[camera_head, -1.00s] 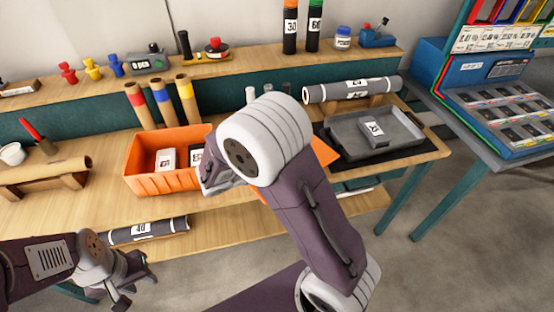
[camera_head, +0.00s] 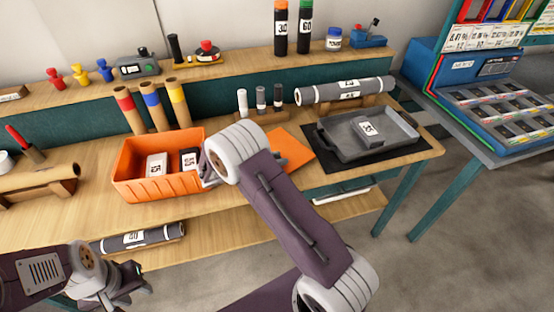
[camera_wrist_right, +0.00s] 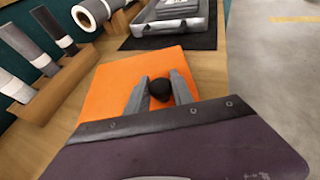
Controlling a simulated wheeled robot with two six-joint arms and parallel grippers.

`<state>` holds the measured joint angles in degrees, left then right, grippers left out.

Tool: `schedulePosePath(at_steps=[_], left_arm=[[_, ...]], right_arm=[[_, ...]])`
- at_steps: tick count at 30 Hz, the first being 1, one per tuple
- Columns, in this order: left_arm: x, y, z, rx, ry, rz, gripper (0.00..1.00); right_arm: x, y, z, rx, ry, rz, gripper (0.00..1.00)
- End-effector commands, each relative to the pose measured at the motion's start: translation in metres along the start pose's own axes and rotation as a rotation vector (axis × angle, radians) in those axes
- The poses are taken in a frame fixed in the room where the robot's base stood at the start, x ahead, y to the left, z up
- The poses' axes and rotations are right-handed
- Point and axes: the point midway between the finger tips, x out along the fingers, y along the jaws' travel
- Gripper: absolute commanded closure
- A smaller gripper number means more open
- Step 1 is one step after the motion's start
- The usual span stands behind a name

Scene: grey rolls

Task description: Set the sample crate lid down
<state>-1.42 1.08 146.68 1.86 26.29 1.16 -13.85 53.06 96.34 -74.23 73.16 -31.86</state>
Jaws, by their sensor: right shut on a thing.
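The sample crate lid is a flat orange panel (camera_wrist_right: 110,95) with a black knob (camera_wrist_right: 160,90). In the right wrist view my right gripper (camera_wrist_right: 159,88) is shut on the knob, one finger each side. In the head view part of the lid (camera_head: 291,150) shows at table level, right of the open orange crate (camera_head: 150,190) and left of the black mat. Whether the lid touches the table is unclear. My left gripper (camera_head: 130,284) hangs at the lower left, away from the lid; its opening is unclear.
The crate holds numbered blocks (camera_head: 157,165). A grey tray (camera_head: 345,150) stands on the black mat (camera_head: 400,152) at the right. Upright small rolls (camera_head: 261,98) and a long grey roll (camera_head: 345,90) stand behind the lid. The table front (camera_head: 250,210) shows bare wood.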

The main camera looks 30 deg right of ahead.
Motion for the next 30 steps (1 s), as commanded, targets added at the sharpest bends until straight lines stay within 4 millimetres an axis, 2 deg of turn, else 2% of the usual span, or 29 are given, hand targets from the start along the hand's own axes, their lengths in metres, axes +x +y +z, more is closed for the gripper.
schedulePosePath(at_steps=[7,8,9,10,21,23,30], left_arm=[[0.002,0.0,0.0,0.0,0.0,0.0,0.64],[0.001,0.0,0.0,0.0,0.0,0.0,0.64],[0.001,0.0,0.0,0.0,0.0,0.0,0.64],[0.001,0.0,0.0,0.0,0.0,0.0,0.64],[-0.001,0.0,0.0,0.0,0.0,0.0,0.64],[-0.002,0.0,0.0,0.0,0.0,0.0,0.64],[-0.006,0.0,-0.001,0.0,0.0,0.0,0.64]], right_arm=[[0.001,0.0,-0.003,0.0,0.0,0.0,1.0],[0.001,0.0,-0.002,0.0,0.0,0.0,0.66],[0.001,0.0,-0.002,0.0,0.0,0.0,0.55],[0.001,0.0,-0.002,0.0,0.0,0.0,0.5],[-0.005,0.0,0.002,0.0,0.0,0.002,0.5],[-0.016,0.001,0.002,0.0,0.0,0.004,0.5],[-0.079,0.001,0.002,0.0,0.001,0.005,0.5]])
